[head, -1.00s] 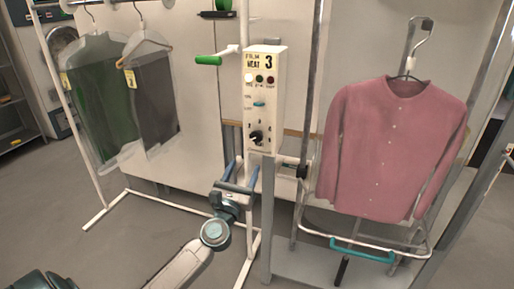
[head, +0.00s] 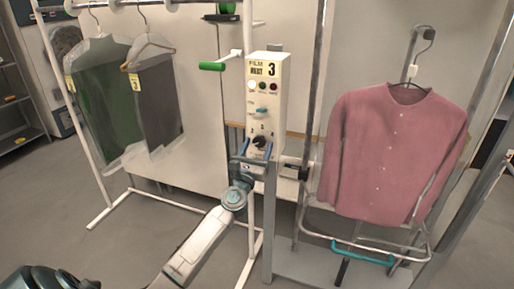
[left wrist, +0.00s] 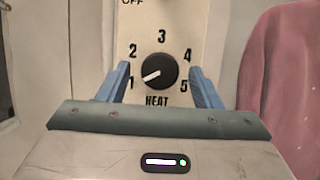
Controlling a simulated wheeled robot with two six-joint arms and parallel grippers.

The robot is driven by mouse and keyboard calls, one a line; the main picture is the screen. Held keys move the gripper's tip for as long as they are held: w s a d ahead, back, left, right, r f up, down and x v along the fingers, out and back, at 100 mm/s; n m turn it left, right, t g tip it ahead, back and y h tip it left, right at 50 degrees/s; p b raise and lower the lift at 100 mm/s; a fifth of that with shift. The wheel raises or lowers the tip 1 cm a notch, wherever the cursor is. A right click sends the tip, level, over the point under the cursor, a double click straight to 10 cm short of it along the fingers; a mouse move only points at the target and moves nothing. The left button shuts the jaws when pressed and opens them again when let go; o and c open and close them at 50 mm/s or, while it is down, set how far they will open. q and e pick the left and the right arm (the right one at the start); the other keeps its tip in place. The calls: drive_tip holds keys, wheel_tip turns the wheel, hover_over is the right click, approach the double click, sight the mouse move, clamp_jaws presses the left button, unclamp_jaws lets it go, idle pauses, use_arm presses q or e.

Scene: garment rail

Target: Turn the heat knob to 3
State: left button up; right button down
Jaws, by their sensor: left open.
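The black heat knob (left wrist: 160,71) sits on a cream panel, ringed by the numbers 1 to 5 with HEAT printed below. Its white pointer mark aims to the lower left, at the 1. The 3 is straight above the knob. In the head view the knob (head: 260,142) is low on the control box (head: 266,95). My left gripper (head: 256,150) is open just in front of it. In the left wrist view its blue fingers stand either side of the knob, apart from it. My right gripper is not in view.
A green-handled lever (head: 212,66) sticks out left of the box. A pink shirt (head: 391,150) hangs on a frame at right. Bagged garments (head: 157,100) hang from the rail at left. A white upright post (head: 247,200) stands close beside my left arm.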

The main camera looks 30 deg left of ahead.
use_arm(q)
drive_tip(key=c, duration=1)
